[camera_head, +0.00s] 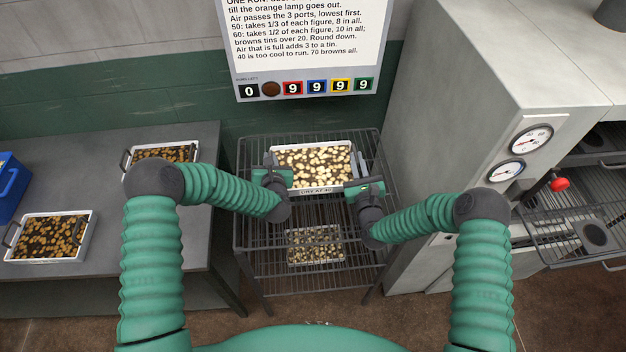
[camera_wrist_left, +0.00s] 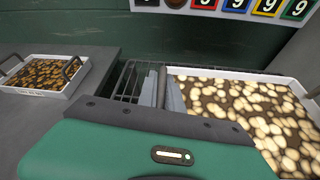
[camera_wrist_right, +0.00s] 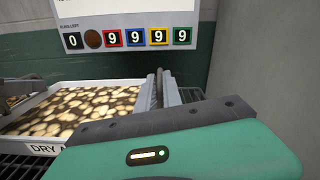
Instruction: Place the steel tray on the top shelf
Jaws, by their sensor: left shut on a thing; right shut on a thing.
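The steel tray (camera_head: 322,189), pale-rimmed and filled with pale and brown pieces, is at the top of the wire rack (camera_head: 258,213). It is level, with a label on its front that begins "DRY A" in the right wrist view (camera_wrist_right: 45,149). My left gripper (camera_head: 271,172) is shut on its left end, and my right gripper (camera_head: 358,186) is shut on its right end. Both wrist views show the fingers at the tray's ends. The top shelf (camera_head: 250,180) is partly hidden under the tray; I cannot tell whether the tray touches it.
Another filled tray (camera_head: 315,263) sits lower in the rack. Two filled trays (camera_head: 50,259) (camera_head: 165,145) and a blue bin (camera_head: 12,186) are on the dark table (camera_head: 120,190) at left. A grey machine (camera_head: 440,110) with gauges stands close on the right. A sign (camera_head: 305,45) hangs behind.

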